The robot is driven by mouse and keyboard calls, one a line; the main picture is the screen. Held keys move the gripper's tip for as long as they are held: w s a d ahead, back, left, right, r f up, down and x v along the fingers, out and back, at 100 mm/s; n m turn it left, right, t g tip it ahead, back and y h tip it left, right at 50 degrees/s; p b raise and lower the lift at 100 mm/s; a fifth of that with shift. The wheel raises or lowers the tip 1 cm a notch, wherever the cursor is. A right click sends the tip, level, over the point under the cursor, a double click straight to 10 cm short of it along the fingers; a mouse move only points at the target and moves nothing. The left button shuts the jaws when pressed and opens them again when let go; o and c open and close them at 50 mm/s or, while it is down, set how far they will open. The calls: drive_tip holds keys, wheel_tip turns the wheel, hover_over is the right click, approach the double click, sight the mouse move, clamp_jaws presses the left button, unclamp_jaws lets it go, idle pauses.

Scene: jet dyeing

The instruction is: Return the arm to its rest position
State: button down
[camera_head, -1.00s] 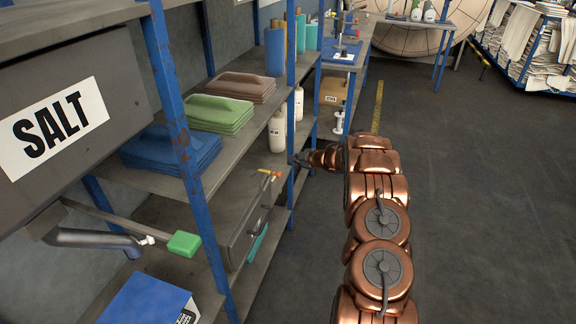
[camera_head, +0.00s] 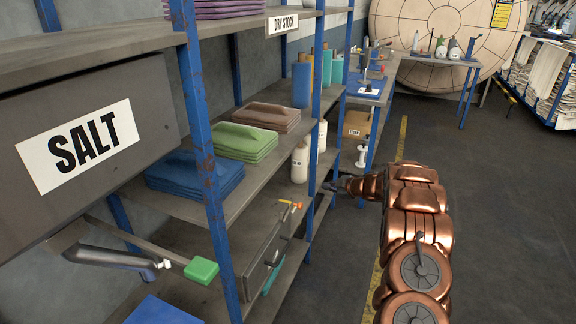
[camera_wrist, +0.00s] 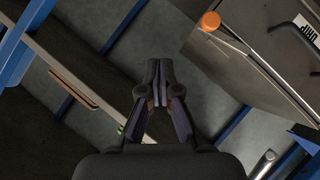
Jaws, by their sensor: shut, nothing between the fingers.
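My arm (camera_head: 415,225) shows in copper-coloured links at the right of the head view, bent toward the shelving on the left. My gripper (camera_head: 330,186) is small and dark there, at the front of the rack beside a blue post. In the wrist view my gripper (camera_wrist: 158,68) is shut, its fingertips together with nothing between them. The wrist view also shows a grey box (camera_wrist: 262,50) with an orange knob (camera_wrist: 211,21) at the upper right.
A blue-posted rack (camera_head: 205,130) fills the left, holding a SALT box (camera_head: 85,150), folded cloth stacks (camera_head: 245,142) and white bottles (camera_head: 300,162). A green-ended lever (camera_head: 201,270) juts out low. Open dark floor (camera_head: 510,210) lies right of my arm.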

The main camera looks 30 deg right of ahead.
drive_tip(key=s+a+r+m+g+h, duration=0.15)
drive_tip(key=r+m+h, duration=0.25)
drive_tip(key=r, duration=0.5)
drive_tip(key=s+a+r+m+h, duration=0.1)
drive_tip(key=s+r+m+h, duration=0.2)
drive_tip(key=r, duration=0.6)
drive_tip(key=s+a+f+m+g+y, duration=0.1)
drive_tip(key=s+a+g, duration=0.3)
drive_tip(key=s+a, duration=0.7)
drive_tip(key=s+a+f+m+g+y, duration=0.1)
drive_tip(key=s+a+g, duration=0.3)
drive_tip(key=s+a, duration=0.8)
drive_tip(key=s+a+f+m+g+y, duration=0.1)
drive_tip(key=s+a, duration=1.1)
drive_tip(key=s, duration=1.5)
drive_tip(key=m+g+y, duration=0.1)
drive_tip(key=m+g, duration=0.1)
drive_tip(key=g, duration=0.1)
drive_tip(key=shift+f, duration=0.2)
drive_tip(key=c, duration=1.9)
unclamp_jaws()
drive_tip(key=shift+g, duration=0.25)
